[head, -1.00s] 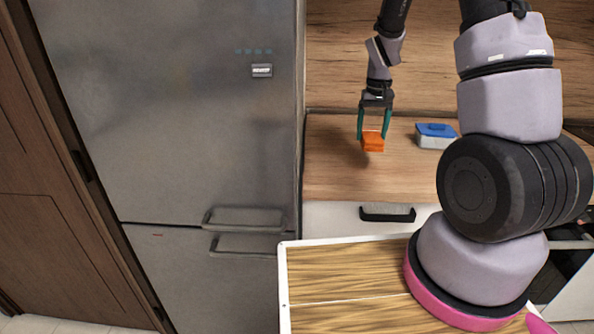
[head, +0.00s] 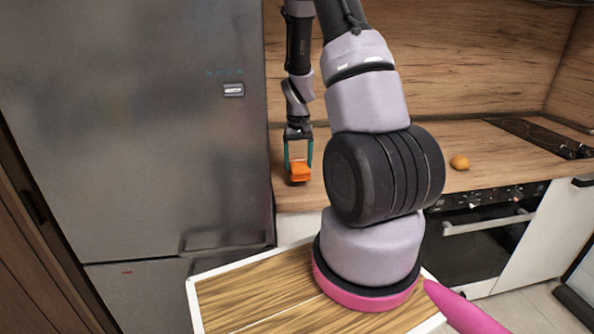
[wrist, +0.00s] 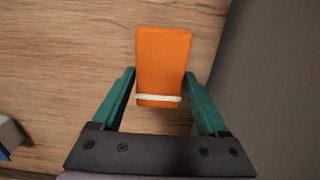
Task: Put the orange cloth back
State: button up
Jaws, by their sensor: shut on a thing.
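The orange cloth (head: 299,172) is a small folded block over the left end of the wooden counter (head: 292,198), close to the fridge. My gripper (head: 298,162) points down and is shut on it. In the wrist view the cloth (wrist: 162,62) sticks out ahead between the green fingers of my gripper (wrist: 160,95), with a white band across its near end. Wood grain shows behind it. I cannot tell whether the cloth touches the counter.
A tall grey fridge (head: 140,130) stands left of the counter. An orange-yellow round fruit (head: 460,162) lies to the right, before a black hob (head: 540,135) above the oven (head: 475,250). A grey box (wrist: 8,132) shows at the wrist view's left edge. Counter around the fruit is clear.

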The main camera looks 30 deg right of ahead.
aim_at(299, 164)
jog(key=shift+f, duration=1.45)
jog(key=shift+f, duration=0.1)
jog(key=o, duration=1.3)
jog(key=shift+d, duration=0.1)
jog(key=shift+o, duration=0.2)
notch_tip(299, 164, up, 12)
